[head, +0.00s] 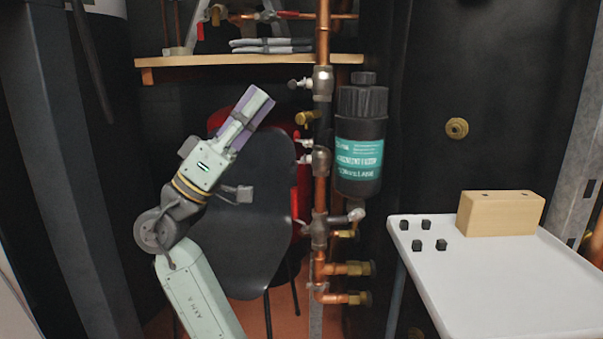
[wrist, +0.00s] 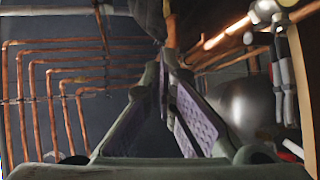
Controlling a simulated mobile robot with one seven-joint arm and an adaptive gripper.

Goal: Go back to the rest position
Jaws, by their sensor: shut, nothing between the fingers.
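My gripper (head: 259,97) is raised at the left of the middle in the head view, in front of a dark chair (head: 255,190) and below the wooden shelf. Its purple-padded fingers are together and point up and to the right, with nothing between them. In the wrist view my gripper (wrist: 166,60) shows from behind, its two fingers meeting at the tips. It is apart from the copper pipe and the black canister to its right.
A vertical copper pipe (head: 321,200) with valves stands right of my arm, beside a black canister (head: 361,130). A wooden shelf (head: 200,61) is above. A white table (head: 480,290) at the right bears a wooden block (head: 500,213) and several small black cubes.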

